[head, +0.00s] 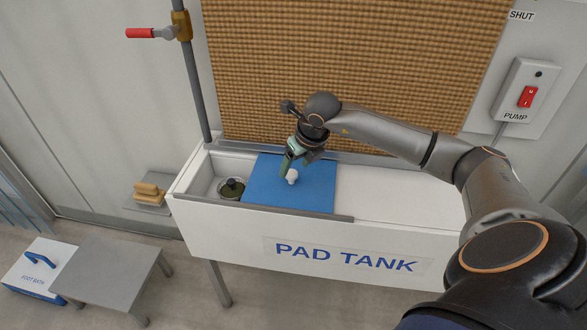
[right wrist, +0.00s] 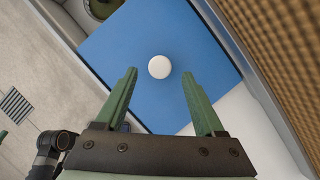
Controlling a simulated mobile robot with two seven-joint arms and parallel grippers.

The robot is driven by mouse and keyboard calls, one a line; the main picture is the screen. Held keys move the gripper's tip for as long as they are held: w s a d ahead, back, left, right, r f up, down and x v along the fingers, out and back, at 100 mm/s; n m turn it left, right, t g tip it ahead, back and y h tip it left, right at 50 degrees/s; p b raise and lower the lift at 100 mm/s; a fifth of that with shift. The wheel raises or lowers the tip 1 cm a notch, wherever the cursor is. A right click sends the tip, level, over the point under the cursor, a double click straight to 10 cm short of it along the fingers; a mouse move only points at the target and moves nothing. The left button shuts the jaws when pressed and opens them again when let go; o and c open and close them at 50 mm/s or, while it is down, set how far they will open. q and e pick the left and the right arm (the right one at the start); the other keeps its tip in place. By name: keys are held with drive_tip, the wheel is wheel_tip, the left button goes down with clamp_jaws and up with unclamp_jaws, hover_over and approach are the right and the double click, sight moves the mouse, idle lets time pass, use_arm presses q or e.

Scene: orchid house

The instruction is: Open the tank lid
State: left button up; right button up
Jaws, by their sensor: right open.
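The tank lid is a flat blue panel (head: 262,190) lying across the white pad tank (head: 225,222), with a small white knob (head: 292,176) on it. In the right wrist view the blue lid (right wrist: 205,50) fills the middle, and the round white knob (right wrist: 159,67) shows between the fingertips. My right gripper (head: 296,164) is just above the knob, with its green fingers pointing down. It is open, with a gap on each side of the knob. Any contact with the knob cannot be seen. My left gripper is not in view.
Left of the lid the tank is uncovered, showing a dark round object (head: 231,188) inside. A tan pad (head: 350,70) stands behind. A pipe with a red-handled valve (head: 140,33) rises at the left. The pump switch (head: 527,97) is on the right wall.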

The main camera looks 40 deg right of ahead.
drive_tip(key=v, duration=0.9)
drive_tip(key=shift+r, duration=0.3)
drive_tip(key=shift+s, duration=0.1)
